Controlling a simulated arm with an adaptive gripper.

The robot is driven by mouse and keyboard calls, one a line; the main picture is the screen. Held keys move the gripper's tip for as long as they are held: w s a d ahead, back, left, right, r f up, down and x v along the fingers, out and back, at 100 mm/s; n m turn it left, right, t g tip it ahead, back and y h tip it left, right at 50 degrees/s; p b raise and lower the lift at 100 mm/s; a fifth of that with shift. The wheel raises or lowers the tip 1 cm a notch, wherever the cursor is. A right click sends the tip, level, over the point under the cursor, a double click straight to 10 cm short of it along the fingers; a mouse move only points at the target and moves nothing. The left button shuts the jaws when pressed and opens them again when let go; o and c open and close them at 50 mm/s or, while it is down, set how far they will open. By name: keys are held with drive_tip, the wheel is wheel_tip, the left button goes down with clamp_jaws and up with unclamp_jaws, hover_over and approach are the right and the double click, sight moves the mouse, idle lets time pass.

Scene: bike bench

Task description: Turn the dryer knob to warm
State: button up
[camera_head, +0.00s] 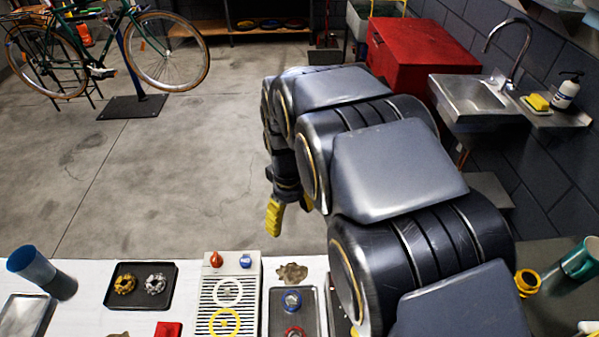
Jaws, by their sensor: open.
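The dryer (207,310) appears to be the beige box with a slatted top on the white bench at the lower middle. Two controls sit at its far end: an orange-red knob (216,259) on the left and a blue one (245,261) on the right. Their markings are too small to read. A white ring (228,291) and a yellow ring (224,322) lie on the slats. My gripper (291,209) is open, its yellow fingertips pointing down, beyond the bench's far edge and to the upper right of the knobs. It touches nothing visible, and my arm partly hides it.
A brown rag (292,272) lies behind that tray. My arm hides the bench's right part.

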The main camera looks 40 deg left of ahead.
sight(215, 256)
drive_tip(key=s+a+f+n, duration=0.1)
drive_tip(key=s+a+f, duration=0.1)
drive_tip(key=s+a, duration=0.1)
drive_tip(key=s+a+f+n, duration=0.2)
drive_tip(key=s+a+f, duration=0.1)
drive_tip(key=s+a, duration=0.1)
drive_tip(key=s+a+f+n, duration=0.2)
drive_tip(key=s+a+f, duration=0.1)
drive_tip(key=s+a, duration=0.1)
drive_tip(key=shift+s+a+f, duration=0.1)
drive_tip(key=shift+s+a, duration=0.1)
drive_tip(key=shift+a, duration=0.4)
drive_tip(key=shift+s+a+f+n, duration=0.1)
drive_tip(key=shift+s+f+n, duration=0.05)
drive_tip(key=shift+f+n, duration=0.15)
wheel_tip(215, 256, down, 7)
drive_tip(key=shift+f, duration=0.15)
clamp_jaws()
